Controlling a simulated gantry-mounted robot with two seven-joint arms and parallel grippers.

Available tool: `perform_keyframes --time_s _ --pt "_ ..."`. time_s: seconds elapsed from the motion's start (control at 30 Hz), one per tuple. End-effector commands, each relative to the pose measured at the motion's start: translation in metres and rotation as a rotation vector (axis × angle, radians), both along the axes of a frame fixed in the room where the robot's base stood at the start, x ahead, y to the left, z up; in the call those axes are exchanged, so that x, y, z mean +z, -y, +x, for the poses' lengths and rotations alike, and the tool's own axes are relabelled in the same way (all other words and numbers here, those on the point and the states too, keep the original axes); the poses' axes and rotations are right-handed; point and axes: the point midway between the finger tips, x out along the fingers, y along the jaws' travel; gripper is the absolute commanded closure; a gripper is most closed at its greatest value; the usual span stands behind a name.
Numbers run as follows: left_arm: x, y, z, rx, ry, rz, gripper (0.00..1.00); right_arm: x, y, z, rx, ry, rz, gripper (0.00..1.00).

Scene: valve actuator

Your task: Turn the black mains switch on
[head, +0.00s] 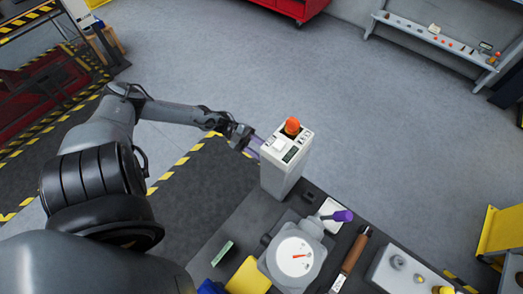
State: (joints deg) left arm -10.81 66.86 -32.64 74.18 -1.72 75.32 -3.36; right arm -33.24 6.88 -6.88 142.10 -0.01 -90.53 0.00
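A pale control box (283,165) stands upright on the dark bench, with an orange knob (292,125) on a dark base and a small display (290,155) on its top. I cannot make out the black mains switch for certain; it may be on the left side of the box, which is partly hidden by my gripper. My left gripper (255,146) comes in from the left, with its purplish fingers at the box's upper left side. I cannot tell whether they touch it or how far apart they are. My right gripper is not in view.
A grey valve unit (276,267) with a round white dial and a purple-ended lever (342,216) stands in front of the box.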

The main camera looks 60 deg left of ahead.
Motion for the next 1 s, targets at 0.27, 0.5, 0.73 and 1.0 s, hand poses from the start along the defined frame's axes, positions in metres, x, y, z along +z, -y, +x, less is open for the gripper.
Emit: perform_keyframes --time_s 0.27,0.5,0.73,1.0 --pt "-0.002 -0.041 -0.02 0.002 -0.002 0.005 0.61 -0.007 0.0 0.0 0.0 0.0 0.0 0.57" --pt "-0.002 -0.074 -0.035 0.001 0.0 0.003 0.61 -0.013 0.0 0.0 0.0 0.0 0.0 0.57" --pt "-0.001 -0.087 -0.042 0.0 -0.001 0.001 0.61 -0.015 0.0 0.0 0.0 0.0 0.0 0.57" --pt "0.0 -0.088 -0.042 0.0 -0.001 0.001 0.61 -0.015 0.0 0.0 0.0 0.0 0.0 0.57"
